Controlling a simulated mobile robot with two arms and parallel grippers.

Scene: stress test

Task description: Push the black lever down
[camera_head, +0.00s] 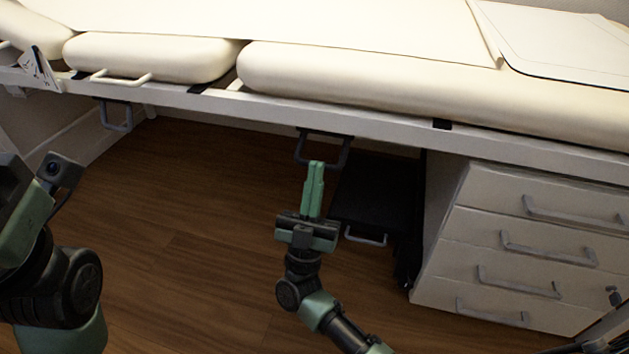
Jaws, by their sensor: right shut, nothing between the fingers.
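A black loop-shaped lever (346,151) hangs under the front rail of the padded bed, near the middle of the view. My right gripper (315,166) points up at it from below, with its green fingers together and nothing between them. The fingertips overlap the lower part of the lever in the picture; I cannot tell whether they touch it. A second dark loop lever (129,117) hangs under the rail farther left. My left arm shows at the left edge, but its fingers are out of view.
The cream padded bed (400,85) spans the top, with a white rail (385,126) along its front. A white drawer cabinet (480,235) with grey handles stands at the right. A dark step-like object (375,205) lies under the bed. Wooden floor is clear at left.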

